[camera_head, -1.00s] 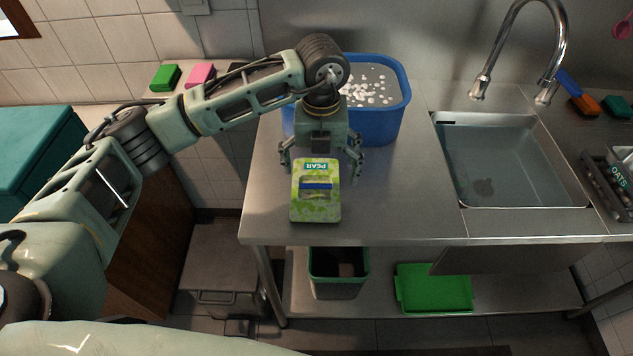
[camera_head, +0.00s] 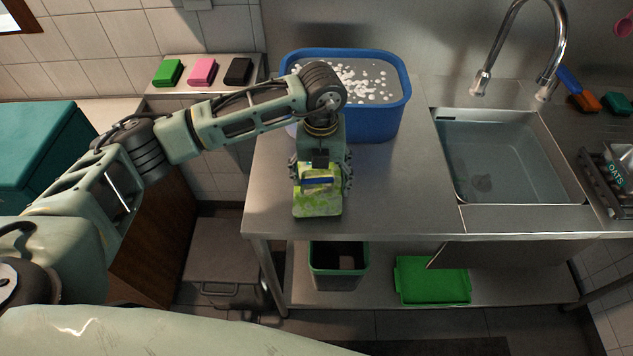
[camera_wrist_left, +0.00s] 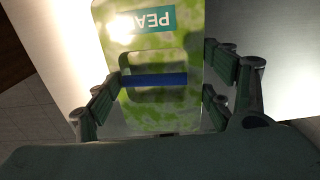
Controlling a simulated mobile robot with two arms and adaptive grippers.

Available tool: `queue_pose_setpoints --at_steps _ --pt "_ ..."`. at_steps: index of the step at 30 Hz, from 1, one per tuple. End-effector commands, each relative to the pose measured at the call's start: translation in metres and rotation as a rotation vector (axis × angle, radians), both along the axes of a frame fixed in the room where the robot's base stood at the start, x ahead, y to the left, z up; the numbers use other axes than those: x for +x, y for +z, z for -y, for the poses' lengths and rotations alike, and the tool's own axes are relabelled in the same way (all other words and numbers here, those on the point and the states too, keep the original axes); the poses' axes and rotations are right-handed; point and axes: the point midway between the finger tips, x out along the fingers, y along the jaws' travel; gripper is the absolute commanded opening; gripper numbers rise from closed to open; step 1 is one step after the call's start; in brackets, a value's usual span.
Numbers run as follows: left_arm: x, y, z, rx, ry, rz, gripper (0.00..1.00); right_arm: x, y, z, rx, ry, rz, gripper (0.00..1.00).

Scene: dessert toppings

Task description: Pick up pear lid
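The pear lid (camera_head: 317,204) is a yellow-green mottled panel with a teal PEAR label and a blue bar handle. It is near the front left of the steel counter. The gripper hides the lid's back part in the head view. My right gripper is not in view.
A blue tub (camera_head: 391,120) of water with white bits stands behind my left gripper. A sink (camera_head: 500,160) with a tap is to the right. A green bin (camera_head: 338,270) and green tray (camera_head: 432,280) are on the lower shelf. The counter between lid and sink is clear.

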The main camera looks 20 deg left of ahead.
Motion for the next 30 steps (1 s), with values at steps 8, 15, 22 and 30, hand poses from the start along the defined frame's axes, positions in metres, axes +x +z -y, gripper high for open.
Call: queue_pose_setpoints --at_steps 8,15,22,30 --pt "-0.002 -0.004 -0.001 0.004 0.000 -0.008 0.43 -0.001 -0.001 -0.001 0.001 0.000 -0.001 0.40" --pt "-0.003 -0.004 -0.002 0.005 0.001 -0.011 0.42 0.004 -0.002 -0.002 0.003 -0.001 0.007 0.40" --pt "-0.001 0.018 -0.001 0.003 0.000 -0.004 0.42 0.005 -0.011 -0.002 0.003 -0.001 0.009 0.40" --pt "0.009 0.059 0.041 0.001 -0.004 -0.001 0.42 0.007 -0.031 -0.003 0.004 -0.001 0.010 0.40"
